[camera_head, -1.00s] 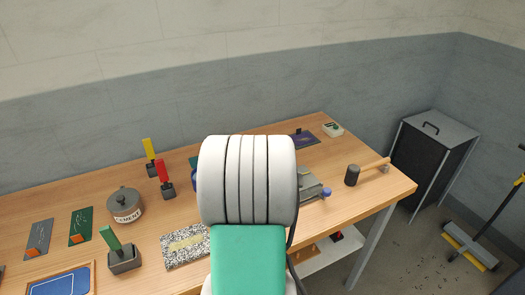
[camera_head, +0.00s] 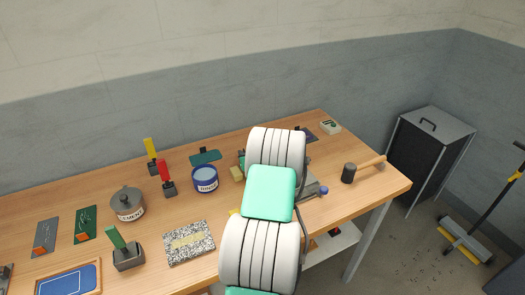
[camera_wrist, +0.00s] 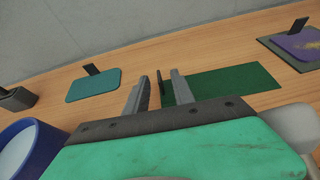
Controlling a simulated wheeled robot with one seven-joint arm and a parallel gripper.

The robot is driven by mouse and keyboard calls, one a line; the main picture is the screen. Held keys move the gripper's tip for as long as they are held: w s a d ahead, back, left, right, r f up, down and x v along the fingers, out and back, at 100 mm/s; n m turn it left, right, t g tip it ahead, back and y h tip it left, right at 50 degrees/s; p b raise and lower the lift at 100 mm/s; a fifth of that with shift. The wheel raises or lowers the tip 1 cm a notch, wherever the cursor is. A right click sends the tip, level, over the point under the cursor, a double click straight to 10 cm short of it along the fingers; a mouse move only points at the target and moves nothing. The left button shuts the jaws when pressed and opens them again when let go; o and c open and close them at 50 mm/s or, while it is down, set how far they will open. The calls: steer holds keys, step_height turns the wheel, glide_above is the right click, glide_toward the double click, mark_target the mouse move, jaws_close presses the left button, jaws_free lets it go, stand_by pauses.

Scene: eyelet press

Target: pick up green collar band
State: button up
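In the wrist view a flat dark green piece (camera_wrist: 235,82) lies on the bench, just right of my fingers. I take it for the green collar band. A thin dark upright tab (camera_wrist: 159,80) stands by its left end, between the two fingers of my gripper (camera_wrist: 158,88) as seen here. The fingers are open, with a gap on both sides of the tab. I cannot tell how high they are above the bench. In the head view my arm hides the gripper and most of this piece.
A teal piece with a dark tab (camera_wrist: 93,85) lies left, a purple piece (camera_wrist: 298,45) on a grey mat right. A blue-rimmed pot (camera_head: 205,179) stands close by. Red (camera_head: 165,172) and yellow (camera_head: 150,150) handled tools, a cement pot (camera_head: 127,204) and a mallet (camera_head: 350,173) are on the bench.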

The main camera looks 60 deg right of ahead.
steer(key=shift+w+d+f, duration=0.1)
steer(key=shift+w+d, duration=0.05)
steer(key=shift+w, duration=0.15)
steer(key=shift+c, duration=0.5)
jaws_close()
